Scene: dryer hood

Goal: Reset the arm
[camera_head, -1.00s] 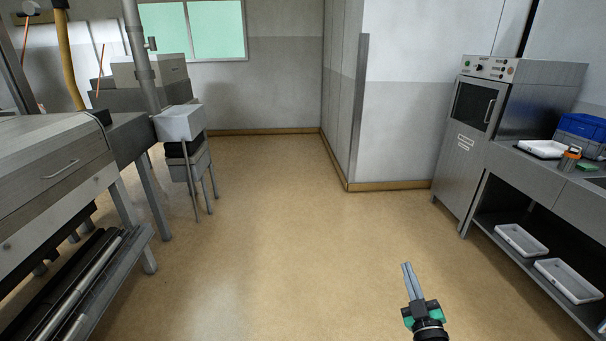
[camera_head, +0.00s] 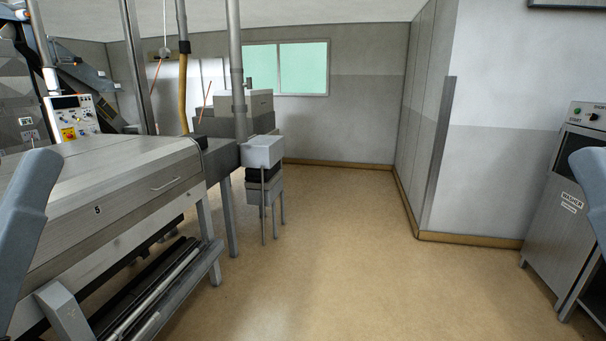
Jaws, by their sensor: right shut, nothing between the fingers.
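A smooth grey-blue link of my left arm (camera_head: 28,225) stands tilted at the left edge of the head view. A matching link of my right arm (camera_head: 592,185) shows at the right edge, cut off by the frame. Both links are raised and near the camera. Neither gripper's fingers show now, so I cannot see whether they hold anything.
A long metal machine (camera_head: 120,185) with a handled lid fills the left, with a control panel (camera_head: 73,117) behind. A grey cabinet (camera_head: 563,215) stands at right. A white box (camera_head: 263,151) sits beyond the machine. The floor (camera_head: 370,270) between is clear.

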